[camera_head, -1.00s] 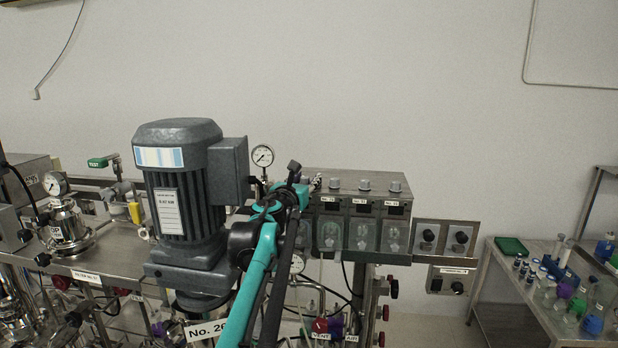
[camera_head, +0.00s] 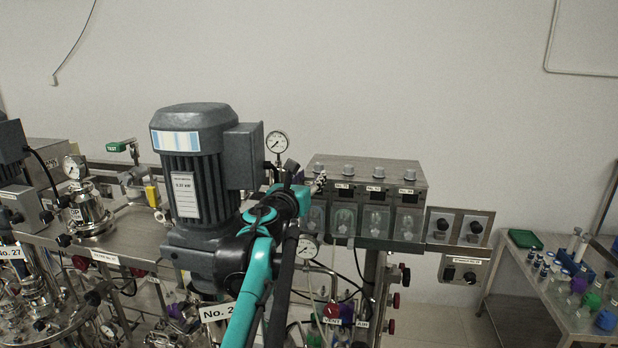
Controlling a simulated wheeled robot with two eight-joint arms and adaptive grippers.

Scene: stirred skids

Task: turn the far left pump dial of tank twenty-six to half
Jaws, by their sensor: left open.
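The pump unit (camera_head: 414,225) of tank twenty-six is a steel box with a row of several grey dials on its top. The far left dial (camera_head: 318,168) shows just above and behind my left gripper (camera_head: 320,183). My gripper is at the unit's front left edge, open, with its fingers small and partly blurred; I cannot tell whether they touch the dial. The neighbouring dial (camera_head: 348,170) stands clear to the right. The label of the far left pump is hidden by the gripper. The tank's number plate (camera_head: 214,312) is partly covered by my arm. My right gripper is out of view.
A big grey motor (camera_head: 197,170) stands close left of my arm, with a pressure gauge (camera_head: 277,142) beside it. A switch panel (camera_head: 458,228) is right of the pumps. A side table (camera_head: 510,285) with bottles stands at the right. Above the dials is free room.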

